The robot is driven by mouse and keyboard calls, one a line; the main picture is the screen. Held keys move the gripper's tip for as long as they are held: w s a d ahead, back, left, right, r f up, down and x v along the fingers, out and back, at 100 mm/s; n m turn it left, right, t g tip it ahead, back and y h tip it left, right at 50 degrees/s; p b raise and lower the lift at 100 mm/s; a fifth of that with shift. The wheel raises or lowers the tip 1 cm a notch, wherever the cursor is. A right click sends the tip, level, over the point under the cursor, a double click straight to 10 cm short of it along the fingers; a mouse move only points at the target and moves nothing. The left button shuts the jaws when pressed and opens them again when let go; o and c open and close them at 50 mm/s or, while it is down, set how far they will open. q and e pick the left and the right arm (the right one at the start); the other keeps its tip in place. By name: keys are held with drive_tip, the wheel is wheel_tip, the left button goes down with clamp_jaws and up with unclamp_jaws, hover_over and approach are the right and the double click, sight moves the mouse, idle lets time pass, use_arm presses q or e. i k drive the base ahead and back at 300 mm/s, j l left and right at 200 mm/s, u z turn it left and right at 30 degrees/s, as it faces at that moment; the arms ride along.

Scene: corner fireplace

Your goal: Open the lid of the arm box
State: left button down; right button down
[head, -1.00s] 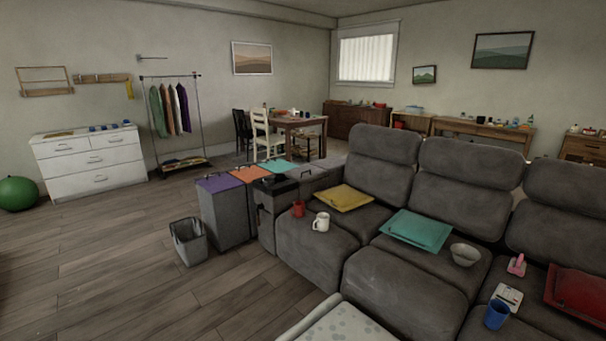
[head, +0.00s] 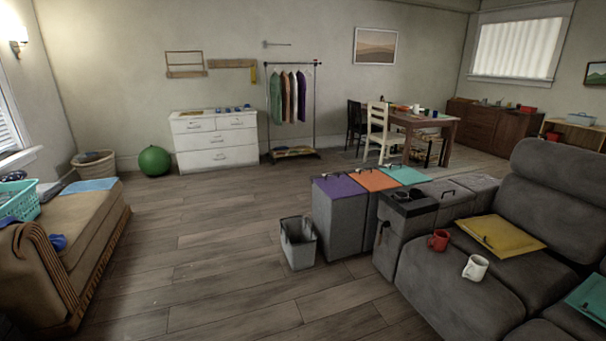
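The sofa's near-end arm (head: 400,240) is a grey block with a dark top holding cup wells (head: 408,203). I take this to be the arm box. A grey lid-like panel (head: 447,192) with a small dark handle lies flat behind the cup wells and looks shut. The panel's exact edges are hard to tell at this distance. Neither of my grippers is in view.
The grey sofa (head: 460,285) fills the right. Open wooden floor (head: 210,265) lies centre-left.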

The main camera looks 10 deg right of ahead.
sight(443, 189)
drive_tip(key=i+j, duration=0.15)
drive_tip(key=i, duration=0.45)
drive_tip(key=i+j+u, duration=0.1)
drive_tip(key=i, duration=0.5)
